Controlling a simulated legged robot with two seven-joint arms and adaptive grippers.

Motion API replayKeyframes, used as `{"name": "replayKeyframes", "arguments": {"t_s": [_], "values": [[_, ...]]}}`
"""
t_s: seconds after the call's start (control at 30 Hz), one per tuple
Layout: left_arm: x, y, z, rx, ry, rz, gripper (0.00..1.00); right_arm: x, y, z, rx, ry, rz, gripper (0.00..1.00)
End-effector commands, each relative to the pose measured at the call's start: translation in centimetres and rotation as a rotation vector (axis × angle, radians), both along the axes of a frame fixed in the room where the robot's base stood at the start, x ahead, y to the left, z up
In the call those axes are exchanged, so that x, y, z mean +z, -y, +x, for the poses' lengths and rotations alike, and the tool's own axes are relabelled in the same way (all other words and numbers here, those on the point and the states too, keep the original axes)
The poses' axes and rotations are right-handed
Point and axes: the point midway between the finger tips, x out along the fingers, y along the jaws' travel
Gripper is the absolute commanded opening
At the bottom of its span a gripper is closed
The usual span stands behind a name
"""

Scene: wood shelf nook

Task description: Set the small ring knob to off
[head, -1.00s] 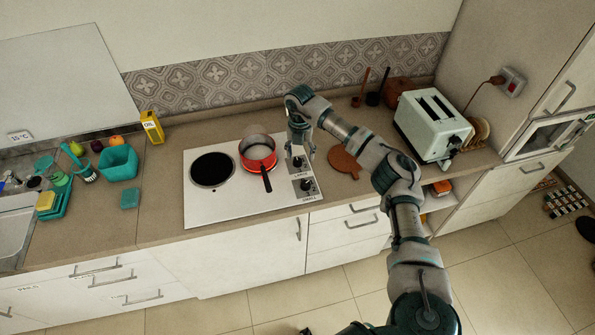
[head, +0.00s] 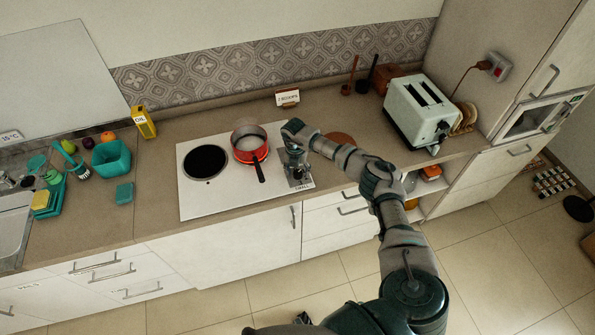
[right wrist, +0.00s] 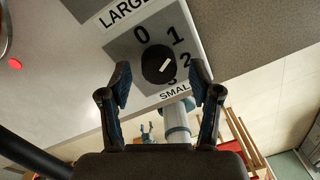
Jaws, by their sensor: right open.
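The small ring knob (right wrist: 158,64) is round and black with a white mark, on a grey plate with 0, 1, 2 and 3 around it and the label SMALL. Its mark lies slanted, one end toward the side of 1 and 2; the exact setting is unclear. My right gripper (right wrist: 161,76) is open, with its fingertips on either side of the knob in the picture; contact is not visible. In the head view the right gripper (head: 298,178) points down at the white hob's (head: 215,205) right end and hides the knob. My left gripper is out of view.
A red pot (head: 249,152) stands on the hob with its black handle toward the front, left of my gripper. A black cooking plate (head: 205,162) is bare. A toaster (head: 420,112) stands at right. The LARGE label (right wrist: 122,13) sits beside the small knob's plate.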

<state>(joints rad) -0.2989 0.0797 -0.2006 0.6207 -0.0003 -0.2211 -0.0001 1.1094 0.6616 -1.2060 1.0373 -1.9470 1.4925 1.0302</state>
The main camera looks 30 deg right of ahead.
Motion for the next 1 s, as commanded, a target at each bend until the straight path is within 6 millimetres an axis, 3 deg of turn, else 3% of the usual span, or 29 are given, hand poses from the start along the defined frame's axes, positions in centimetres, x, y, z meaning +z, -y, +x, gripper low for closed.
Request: {"name": "replayKeyframes", "arguments": {"t_s": [0.37, 0.6, 1.0], "values": [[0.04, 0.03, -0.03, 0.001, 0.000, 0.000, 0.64, -0.67, -0.01, 0.01, 0.001, 0.001, 0.001, 0.63], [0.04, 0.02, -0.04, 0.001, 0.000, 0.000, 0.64, -0.67, -0.01, 0.01, 0.000, 0.000, 0.000, 0.03], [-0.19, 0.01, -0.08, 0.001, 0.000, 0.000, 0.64, -0.75, 0.03, -0.01, 0.054, -0.001, 0.000, 0.03]]}}
